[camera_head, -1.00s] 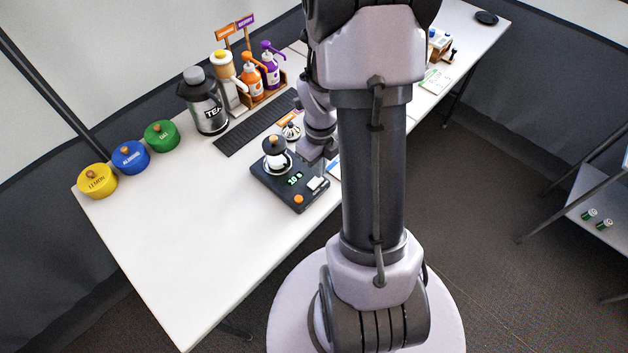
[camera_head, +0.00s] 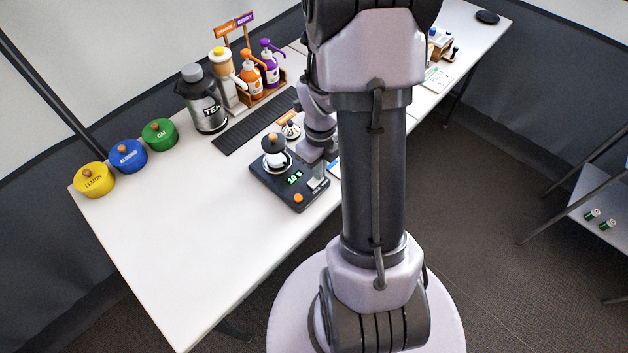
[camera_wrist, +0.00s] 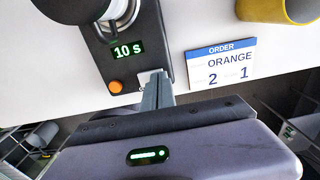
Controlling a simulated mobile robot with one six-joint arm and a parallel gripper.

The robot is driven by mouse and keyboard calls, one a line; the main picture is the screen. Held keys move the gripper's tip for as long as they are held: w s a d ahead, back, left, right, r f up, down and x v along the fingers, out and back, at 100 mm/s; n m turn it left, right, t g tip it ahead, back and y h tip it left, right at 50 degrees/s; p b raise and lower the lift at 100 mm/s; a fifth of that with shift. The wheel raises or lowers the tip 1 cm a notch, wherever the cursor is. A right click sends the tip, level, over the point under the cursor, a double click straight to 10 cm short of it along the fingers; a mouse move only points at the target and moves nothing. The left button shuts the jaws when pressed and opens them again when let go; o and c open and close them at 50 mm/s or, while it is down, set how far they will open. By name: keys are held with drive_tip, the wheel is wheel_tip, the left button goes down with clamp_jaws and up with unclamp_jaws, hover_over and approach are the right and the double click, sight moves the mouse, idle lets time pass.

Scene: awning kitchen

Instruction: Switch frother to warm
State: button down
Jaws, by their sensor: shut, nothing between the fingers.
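The frother (camera_head: 279,187) is a dark, flat unit near the table's front edge, with a dark-lidded jug (camera_head: 276,158) on it. Its green display (camera_wrist: 127,50) reads "10 s", and an orange button (camera_wrist: 115,87) sits below that in the wrist view. A pale switch (camera_head: 316,183) is at the base's right corner; in the wrist view it is mostly hidden behind my fingers. My gripper (camera_wrist: 157,90) is shut and empty, its tips at the switch. I cannot tell whether they touch it, nor read the switch's setting.
An order card (camera_wrist: 221,64) reading "ORANGE" lies right of the frother, with a yellow container (camera_wrist: 280,8) behind it. A tea flask (camera_head: 204,100), a dark grille (camera_head: 256,123) and syrup bottles (camera_head: 252,80) stand behind. Yellow, blue and green tubs are at left; the front-left table is clear.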

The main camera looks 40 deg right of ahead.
drive_tip(key=shift+f, duration=0.15)
wheel_tip(320, 180, up, 12)
drive_tip(key=p, duration=0.7)
drive_tip(key=shift+p, duration=0.4)
idle(2.2)
idle(0.5)
wheel_tip(320, 180, up, 5)
drive_tip(key=n+t, duration=0.1)
drive_tip(key=n, duration=0.3)
hover_over(306, 183)
drive_tip(key=s+a+r+n+t, duration=0.2)
drive_tip(key=a+r+n, duration=0.8)
drive_tip(key=a+n, duration=0.15)
drive_tip(key=s+a+r+n+t+y, duration=0.1)
drive_tip(key=s+a+r+n, duration=0.2)
drive_tip(key=n, duration=0.4)
drive_tip(key=s+a+r+n+t+y, duration=0.1)
drive_tip(key=s+a+r+n, duration=0.2)
drive_tip(key=a+n, duration=0.3)
drive_tip(key=shift+s+n+t, duration=0.35)
drive_tip(key=shift+n+t, duration=0.05)
drive_tip(key=shift+n, duration=0.65)
